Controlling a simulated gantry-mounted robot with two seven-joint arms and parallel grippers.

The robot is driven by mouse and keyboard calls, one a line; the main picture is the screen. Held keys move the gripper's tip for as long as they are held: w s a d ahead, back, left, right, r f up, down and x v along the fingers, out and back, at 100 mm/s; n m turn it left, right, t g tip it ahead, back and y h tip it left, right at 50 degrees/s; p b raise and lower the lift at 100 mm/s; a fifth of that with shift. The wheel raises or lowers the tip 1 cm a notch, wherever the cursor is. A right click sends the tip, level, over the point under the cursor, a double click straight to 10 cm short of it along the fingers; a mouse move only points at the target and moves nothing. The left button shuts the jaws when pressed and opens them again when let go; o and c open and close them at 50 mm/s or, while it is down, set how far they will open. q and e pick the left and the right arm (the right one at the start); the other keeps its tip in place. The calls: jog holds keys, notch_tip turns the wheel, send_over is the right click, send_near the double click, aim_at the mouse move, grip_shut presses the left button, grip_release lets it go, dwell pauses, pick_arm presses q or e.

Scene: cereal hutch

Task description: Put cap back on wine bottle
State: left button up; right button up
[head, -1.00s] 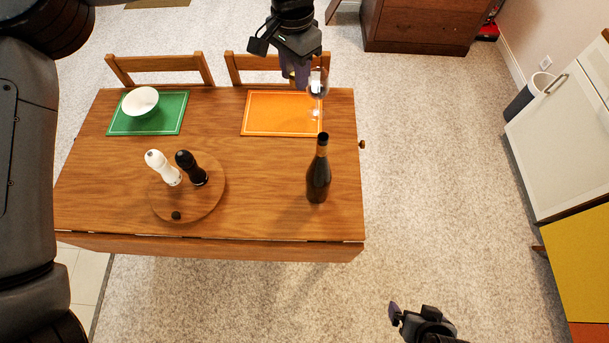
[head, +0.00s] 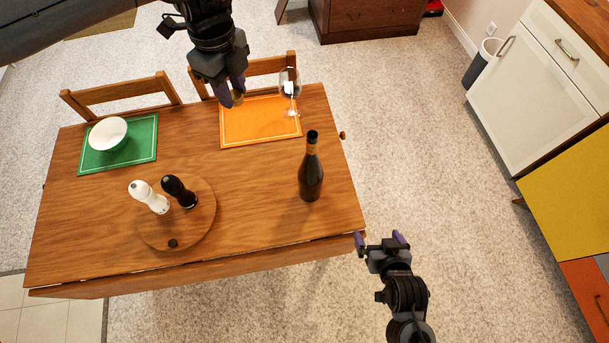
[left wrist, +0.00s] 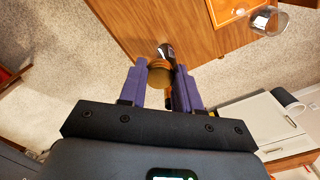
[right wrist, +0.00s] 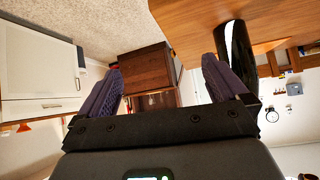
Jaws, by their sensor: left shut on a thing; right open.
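The dark wine bottle (head: 311,178) stands upright on the right part of the wooden table, its neck uncapped. My left gripper (head: 231,99) is up near the orange placemat, behind and left of the bottle. It is shut on a small gold-brown cap (head: 238,98). In the left wrist view the cap (left wrist: 160,75) sits between the purple fingertips, with the bottle (left wrist: 165,50) beyond it. My right gripper (head: 381,239) is open and empty by the table's front right corner. The right wrist view shows the bottle (right wrist: 236,55) near its right finger.
A wine glass (head: 290,84) stands at the orange placemat (head: 262,130). A round board (head: 200,225) holds a white mill (head: 148,195), a black mill (head: 179,190) and a small dark knob (head: 173,243). A white bowl (head: 108,133) sits on the green placemat (head: 92,162). Table around the bottle is clear.

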aim_at(310, 175)
pick_arm(q)
jog(key=d+m, duration=0.5)
jog(key=m, duration=0.5)
jog(key=s+d+f+m, duration=0.1)
jog(key=d+m, duration=0.4)
jog(key=m, duration=0.6)
jog(key=s+d+m, duration=0.1)
jog(key=d+m, duration=0.5)
jog(key=m, duration=0.4)
jog(key=shift+d+f, duration=0.1)
jog(key=shift+f, duration=0.05)
pick_arm(e)
jog(key=w+a+t, duration=0.3)
jog(key=a+t, duration=0.1)
jog(key=a, duration=0.4)
jog(key=w+a+f+t, duration=0.1)
jog(key=w+a+t, duration=0.2)
jog(key=a, duration=0.6)
jog(key=shift+a+f+t, duration=0.15)
jog(key=shift+a+t, duration=0.15)
jog(key=shift+t, duration=0.5)
jog(key=shift+w, duration=0.15)
jog(key=w, duration=0.7)
jog(key=w+a, duration=0.1)
jog(key=w, duration=0.3)
jog(key=shift+w, duration=0.35)
